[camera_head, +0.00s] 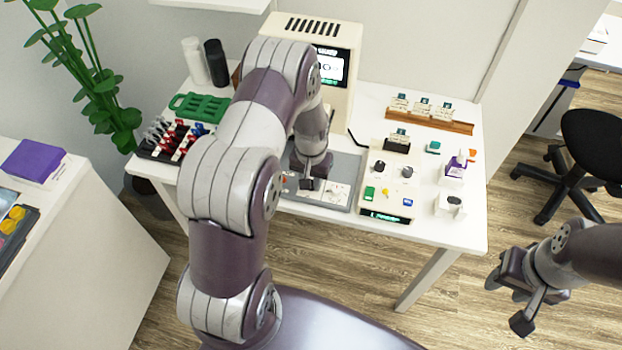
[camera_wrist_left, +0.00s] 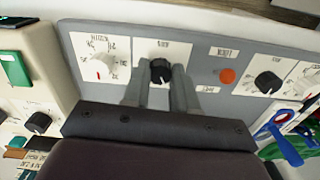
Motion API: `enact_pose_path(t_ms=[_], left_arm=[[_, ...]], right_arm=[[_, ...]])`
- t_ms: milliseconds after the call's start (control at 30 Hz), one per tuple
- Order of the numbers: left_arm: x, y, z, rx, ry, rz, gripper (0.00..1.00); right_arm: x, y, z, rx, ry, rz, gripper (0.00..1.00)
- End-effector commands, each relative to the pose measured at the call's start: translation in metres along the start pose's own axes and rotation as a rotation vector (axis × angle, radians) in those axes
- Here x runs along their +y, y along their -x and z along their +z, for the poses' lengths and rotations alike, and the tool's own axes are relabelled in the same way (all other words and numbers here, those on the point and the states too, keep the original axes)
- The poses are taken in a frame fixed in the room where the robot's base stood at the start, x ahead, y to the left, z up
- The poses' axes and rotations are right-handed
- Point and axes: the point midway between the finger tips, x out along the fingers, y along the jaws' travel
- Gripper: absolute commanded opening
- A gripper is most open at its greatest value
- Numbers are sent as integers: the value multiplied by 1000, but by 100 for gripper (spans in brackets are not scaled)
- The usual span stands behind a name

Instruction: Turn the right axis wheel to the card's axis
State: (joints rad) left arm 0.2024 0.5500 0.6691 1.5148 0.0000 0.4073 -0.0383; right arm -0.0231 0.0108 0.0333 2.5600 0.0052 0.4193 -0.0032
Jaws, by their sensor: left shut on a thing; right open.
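My left gripper (camera_head: 307,184) reaches down onto the grey panel (camera_head: 345,168) on the white table. In the left wrist view my left gripper (camera_wrist_left: 159,90) has its fingers on both sides of a black wheel (camera_wrist_left: 160,70), shut on it. The wheel sits on a white dial plate whose print is too small to read. A second black wheel (camera_wrist_left: 267,81) is farther right in that view, past an orange button (camera_wrist_left: 226,76). A card (camera_head: 398,137) stands in a dark holder on the cream box (camera_head: 376,205). My right gripper (camera_head: 507,302) is open and empty, off the table.
A white knob with a red mark (camera_wrist_left: 97,68) is beside the gripped wheel. A wooden rack (camera_head: 440,124) with several cards stands at the back right. A purple-and-white bottle (camera_head: 456,168) is right of the cream box. A rack of coloured items (camera_head: 165,140) stands at left.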

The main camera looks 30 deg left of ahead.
Motion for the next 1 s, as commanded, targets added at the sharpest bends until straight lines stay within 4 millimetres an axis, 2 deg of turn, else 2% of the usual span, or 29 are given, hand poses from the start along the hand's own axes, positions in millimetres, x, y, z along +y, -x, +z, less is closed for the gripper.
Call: enact_pose_path(t_ms=[167,200,233,267,533,633,1000], left_arm=[[0,0,0,-1,-1,0,0],[0,0,0,-1,-1,0,40],[0,0,0,-1,-1,0,50],[0,0,0,-1,-1,0,53],[0,1,0,0,-1,0,53],[0,11,0,1,-1,0,53],[0,104,0,2,-1,0,53]], right_arm=[[0,0,0,0,0,0,43],[0,0,0,0,0,0,43],[0,0,0,0,0,0,43],[0,0,0,0,0,0,43],[0,0,0,0,0,0,43],[0,-2,0,0,0,0,43],[0,-10,1,0,0,0,43]])
